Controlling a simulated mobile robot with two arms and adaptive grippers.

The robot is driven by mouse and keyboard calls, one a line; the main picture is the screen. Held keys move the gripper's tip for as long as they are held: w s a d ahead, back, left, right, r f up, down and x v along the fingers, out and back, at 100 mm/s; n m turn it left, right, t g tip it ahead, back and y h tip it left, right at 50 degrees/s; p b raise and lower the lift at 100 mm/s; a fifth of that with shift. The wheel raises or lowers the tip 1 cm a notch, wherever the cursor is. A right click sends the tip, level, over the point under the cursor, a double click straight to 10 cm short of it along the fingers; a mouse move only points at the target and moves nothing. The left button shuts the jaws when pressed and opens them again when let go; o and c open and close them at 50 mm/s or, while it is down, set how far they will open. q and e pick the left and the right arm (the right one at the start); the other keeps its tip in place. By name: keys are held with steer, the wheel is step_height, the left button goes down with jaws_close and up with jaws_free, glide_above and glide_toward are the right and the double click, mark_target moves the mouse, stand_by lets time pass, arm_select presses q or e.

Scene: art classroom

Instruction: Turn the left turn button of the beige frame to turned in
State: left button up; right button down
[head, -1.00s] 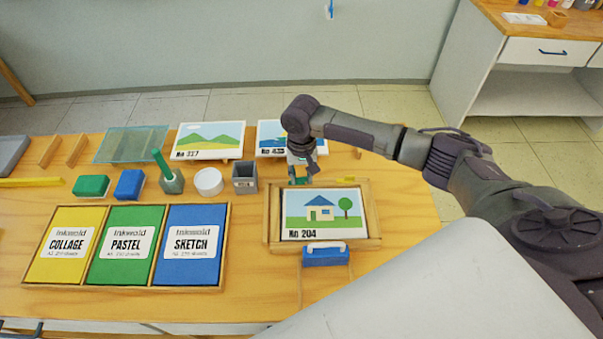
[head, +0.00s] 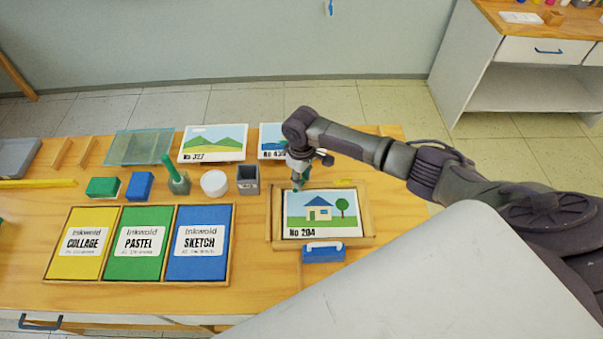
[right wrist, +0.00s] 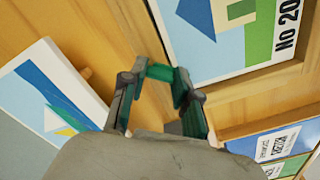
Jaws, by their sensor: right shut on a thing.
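The beige wooden frame (head: 369,217) lies on the table around the house picture No 204 (head: 320,211). My right gripper (head: 297,185) reaches down at the frame's far left corner. In the right wrist view the green-tipped fingers of my right gripper (right wrist: 168,84) are closed in on something beside the corner of the frame (right wrist: 232,92). The left turn button cannot be made out; the fingertips cover that place, so its angle does not show. My left gripper is not in view.
A grey cup (head: 247,187) and a white round pot (head: 214,184) stand to the left. A tray of Inkwold pads (head: 233,270) is left of the frame. Picture cards lie behind.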

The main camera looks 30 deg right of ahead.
steer(key=n, duration=0.3)
steer(key=shift+r+n+p, duration=0.1)
steer(key=shift+n+p, duration=0.2)
steer(key=shift+p, duration=0.1)
steer(key=shift+n, duration=2)
steer(key=c, duration=0.8)
jaws_free()
steer(key=shift+c, duration=0.2)
step_height(320, 180, up, 12)
